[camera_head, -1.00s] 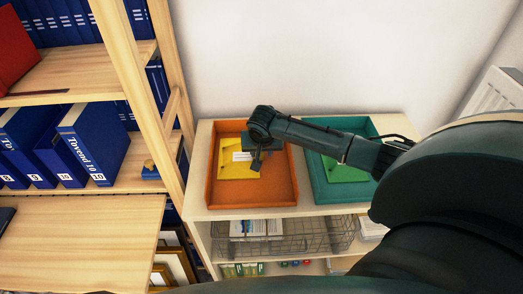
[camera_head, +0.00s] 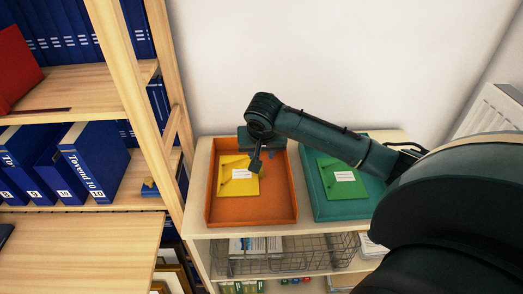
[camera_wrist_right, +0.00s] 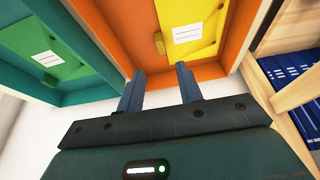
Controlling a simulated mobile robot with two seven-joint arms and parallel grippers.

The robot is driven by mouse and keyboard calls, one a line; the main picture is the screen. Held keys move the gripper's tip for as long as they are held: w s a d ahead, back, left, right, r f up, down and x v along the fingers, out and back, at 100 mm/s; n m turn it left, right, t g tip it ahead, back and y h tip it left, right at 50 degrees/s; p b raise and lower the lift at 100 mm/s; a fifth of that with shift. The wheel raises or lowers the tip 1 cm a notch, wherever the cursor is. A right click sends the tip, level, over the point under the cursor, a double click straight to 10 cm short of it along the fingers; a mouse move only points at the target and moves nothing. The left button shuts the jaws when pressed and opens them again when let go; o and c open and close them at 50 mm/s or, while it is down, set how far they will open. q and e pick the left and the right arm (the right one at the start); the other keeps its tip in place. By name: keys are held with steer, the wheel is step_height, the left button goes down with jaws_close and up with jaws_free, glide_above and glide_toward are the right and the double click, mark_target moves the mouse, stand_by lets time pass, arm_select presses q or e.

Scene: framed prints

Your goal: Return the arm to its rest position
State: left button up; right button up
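My right arm reaches in from the right in the head view. Its gripper (camera_head: 255,162) shows above the orange tray (camera_head: 270,208), over the yellow folder's right side. In the right wrist view the two fingers (camera_wrist_right: 159,72) stand apart with nothing between them. The yellow folder (camera_head: 236,184) lies in the orange tray with a white label, partly behind the gripper. A green folder (camera_head: 340,188) lies in the teal tray (camera_head: 324,209), which my forearm partly covers. My left gripper is not in view.
The trays stand on a low wooden cabinet (camera_head: 207,241) with a wire basket (camera_head: 300,252) on the shelf below. A tall bookcase (camera_head: 130,90) with blue binders rises close on the left. A radiator (camera_head: 495,108) is at the right wall.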

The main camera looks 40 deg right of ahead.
steer(key=shift+s+r, duration=0.1)
steer(key=shift+r, duration=0.15)
stand_by(0.3)
steer(key=s+a+f+n+y, duration=0.3)
steer(key=s+a+f+n, duration=0.35)
steer(key=s+a, duration=0.6)
steer(key=s+d+n, duration=0.1)
steer(key=s+n, duration=0.1)
steer(key=s, duration=1.1)
steer(key=w+a+f+t+y, duration=0.2)
steer(key=w+a+f+t, duration=0.3)
steer(key=f, duration=0.4)
steer(key=shift+w+a+f+t, duration=0.2)
steer(key=shift+w+f+t, duration=0.25)
steer(key=shift+t, duration=0.25)
